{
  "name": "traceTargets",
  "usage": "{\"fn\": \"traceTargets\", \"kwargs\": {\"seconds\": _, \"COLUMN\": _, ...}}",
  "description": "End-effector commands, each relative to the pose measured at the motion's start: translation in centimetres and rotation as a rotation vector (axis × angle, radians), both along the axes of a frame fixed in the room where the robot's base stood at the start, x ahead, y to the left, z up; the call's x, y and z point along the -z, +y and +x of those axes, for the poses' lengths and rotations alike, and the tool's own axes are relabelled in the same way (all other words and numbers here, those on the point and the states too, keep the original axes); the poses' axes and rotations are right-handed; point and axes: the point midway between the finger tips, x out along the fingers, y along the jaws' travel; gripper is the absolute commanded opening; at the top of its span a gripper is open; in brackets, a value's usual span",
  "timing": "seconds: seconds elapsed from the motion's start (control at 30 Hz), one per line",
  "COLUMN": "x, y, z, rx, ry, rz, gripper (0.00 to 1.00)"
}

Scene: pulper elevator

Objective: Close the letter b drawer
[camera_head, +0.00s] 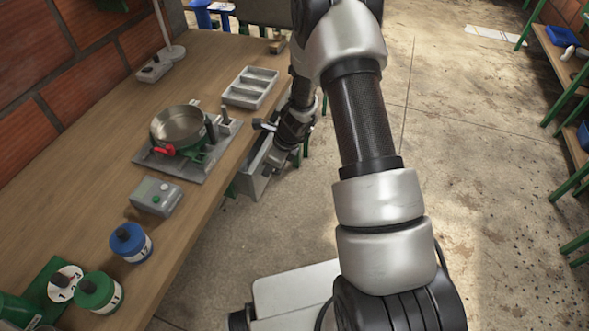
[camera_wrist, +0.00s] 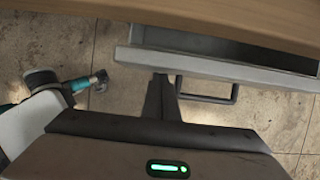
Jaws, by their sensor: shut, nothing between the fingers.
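A grey metal drawer (camera_wrist: 215,66) stands pulled out under the wooden table edge in the wrist view, with its dark inside showing behind the front panel. Its dark bar handle (camera_wrist: 206,99) sticks out from the front. My gripper (camera_wrist: 161,82) is shut and empty, its fingertips close to the outer face of the drawer front, left of the handle. I cannot tell whether they touch it. In the head view the open drawer (camera_head: 254,180) hangs below the table's right edge, partly hidden by my arm. No letter on it can be read.
The wooden table (camera_head: 110,170) carries a metal pan (camera_head: 180,127) on a grey base, a grey compartment tray (camera_head: 250,87), a grey box with a green button (camera_head: 156,196) and blue and green round pieces. Concrete floor (camera_head: 470,150) to the right is clear.

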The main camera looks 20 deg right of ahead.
Motion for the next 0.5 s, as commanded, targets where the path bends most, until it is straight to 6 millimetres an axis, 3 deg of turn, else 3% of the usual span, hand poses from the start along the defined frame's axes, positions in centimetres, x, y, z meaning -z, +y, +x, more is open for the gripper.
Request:
{"fn": "traceTargets", "kwargs": {"seconds": 0.2, "x": -0.3, "y": 3.6, "z": 2.3, "rx": -0.003, "ry": 0.000, "rz": -0.001, "gripper": 0.00}}
{"fn": "traceTargets", "kwargs": {"seconds": 0.5, "x": 0.0, "y": 5.1, "z": 3.5, "rx": 0.000, "ry": -0.001, "rz": -0.001, "gripper": 0.00}}
